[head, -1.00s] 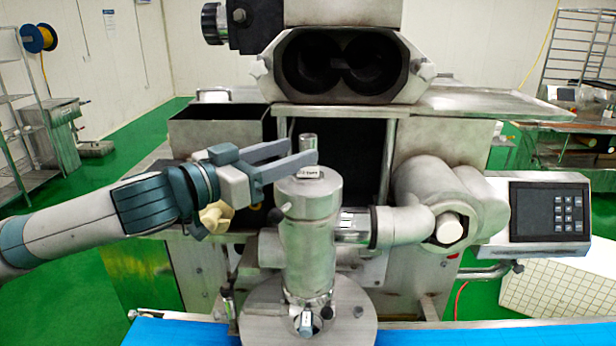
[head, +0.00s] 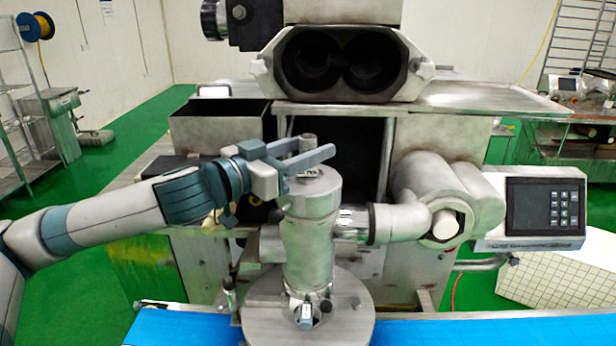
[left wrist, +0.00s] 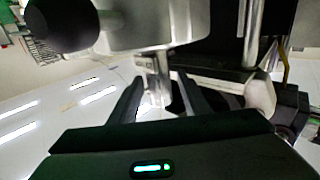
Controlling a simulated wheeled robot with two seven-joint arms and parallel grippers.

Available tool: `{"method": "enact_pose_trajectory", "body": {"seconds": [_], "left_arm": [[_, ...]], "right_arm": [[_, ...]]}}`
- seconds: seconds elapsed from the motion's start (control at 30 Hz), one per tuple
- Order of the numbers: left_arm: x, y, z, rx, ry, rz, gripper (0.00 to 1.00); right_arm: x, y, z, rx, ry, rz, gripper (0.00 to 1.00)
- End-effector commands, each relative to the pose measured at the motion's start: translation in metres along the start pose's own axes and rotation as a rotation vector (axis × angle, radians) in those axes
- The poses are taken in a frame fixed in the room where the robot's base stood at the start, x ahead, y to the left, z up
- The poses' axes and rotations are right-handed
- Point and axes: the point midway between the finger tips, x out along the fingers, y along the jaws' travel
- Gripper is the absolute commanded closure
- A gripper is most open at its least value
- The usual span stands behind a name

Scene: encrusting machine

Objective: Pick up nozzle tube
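A vertical metal cylinder (head: 308,240) stands on a round base in front of the machine, with a narrow upright metal stub (head: 308,138) at its top. The stub seems to be the nozzle tube, but I cannot be sure. My left gripper (head: 318,149) is open at the cylinder's top, its fingers on either side of the stub. In the left wrist view, a narrow metal piece (left wrist: 157,66) shows between the two dark, parted fingers (left wrist: 160,92); I cannot tell whether they touch it. The lower part of the stub is hidden behind the near finger. My right gripper is not in view.
A horizontal pipe (head: 400,222) joins the cylinder to the machine on the right. A control panel (head: 545,207) stands further right. The dark machine opening (head: 350,150) lies behind, with the twin-hole housing (head: 340,65) above. A blue belt (head: 180,328) runs along the front.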

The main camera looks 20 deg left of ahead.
Motion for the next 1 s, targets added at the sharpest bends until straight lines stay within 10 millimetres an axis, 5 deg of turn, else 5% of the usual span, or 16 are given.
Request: {"method": "enact_pose_trajectory", "body": {"seconds": [0.03,0.17,0.67,1.0], "left_arm": [[0.000,0.000,0.000,0.000,0.000,0.000,0.70],[0.000,0.000,0.000,0.000,0.000,0.000,1.00],[0.000,0.000,-0.007,0.001,0.003,-0.001,1.00],[0.000,0.000,-0.049,0.002,0.008,0.000,1.00]], "right_arm": [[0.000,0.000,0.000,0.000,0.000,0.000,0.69],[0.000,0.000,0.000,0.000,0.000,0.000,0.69],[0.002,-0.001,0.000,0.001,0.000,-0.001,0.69],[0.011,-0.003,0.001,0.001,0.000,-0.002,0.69]]}}
